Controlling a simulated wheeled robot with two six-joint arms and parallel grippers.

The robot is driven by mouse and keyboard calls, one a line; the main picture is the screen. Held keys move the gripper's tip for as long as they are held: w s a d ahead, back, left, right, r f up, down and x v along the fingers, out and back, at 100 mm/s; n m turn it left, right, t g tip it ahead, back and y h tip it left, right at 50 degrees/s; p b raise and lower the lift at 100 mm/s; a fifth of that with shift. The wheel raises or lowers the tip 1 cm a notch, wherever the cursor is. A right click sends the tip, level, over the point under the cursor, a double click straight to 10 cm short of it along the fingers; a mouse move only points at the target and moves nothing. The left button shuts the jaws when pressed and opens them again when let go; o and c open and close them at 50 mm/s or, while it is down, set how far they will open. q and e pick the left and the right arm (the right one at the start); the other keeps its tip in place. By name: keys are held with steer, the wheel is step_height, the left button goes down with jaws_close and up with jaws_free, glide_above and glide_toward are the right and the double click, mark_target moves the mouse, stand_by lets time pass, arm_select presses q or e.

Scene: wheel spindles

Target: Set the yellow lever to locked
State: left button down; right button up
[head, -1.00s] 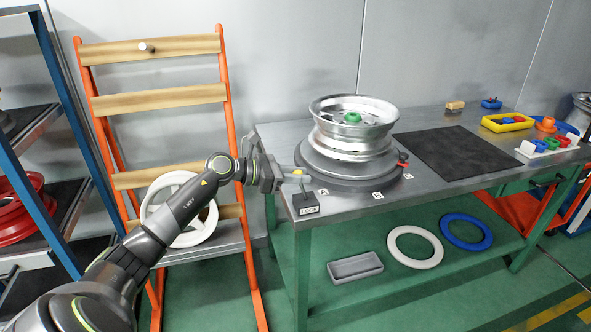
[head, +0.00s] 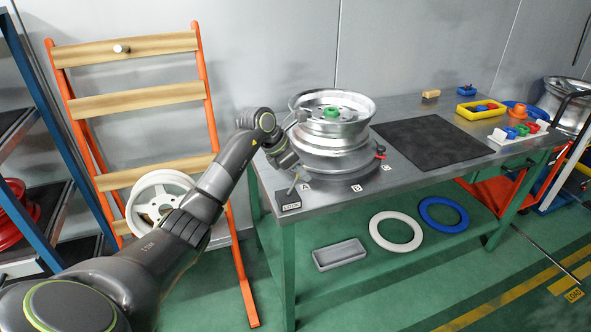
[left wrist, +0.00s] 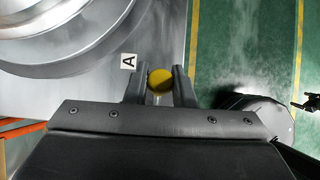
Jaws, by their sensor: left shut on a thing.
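The yellow lever stands at the bench's front left corner beside a dark plate marked LOCK (head: 289,202). Its round yellow knob (left wrist: 160,81) shows in the left wrist view between the two fingers. My left gripper (head: 296,174) is shut on the knob, reaching down from above and left. In the head view the gripper hides most of the lever, and only a short thin part shows below it, leaning.
A silver wheel (head: 332,128) with a green centre sits on a grey round base close to my gripper. A label A (left wrist: 128,62) lies beside the lever. A black mat (head: 432,141) and small coloured parts occupy the bench's right side.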

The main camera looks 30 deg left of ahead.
arm_select(q)
steer(key=shift+w+d+f+g+y, duration=0.15)
steer(key=shift+w+d+g+y, duration=0.05)
steer(key=shift+w+g+y, duration=0.1)
arm_select(e)
steer(key=shift+f, duration=0.1)
arm_select(q)
steer(key=shift+s, duration=0.1)
steer(key=c, duration=1.3)
jaws_free()
steer(key=b+v, duration=0.1)
steer(key=v, duration=1.6)
steer(key=shift+r, duration=0.25)
arm_select(e)
steer(key=shift+w+f, duration=0.2)
steer(key=shift+f, duration=0.3)
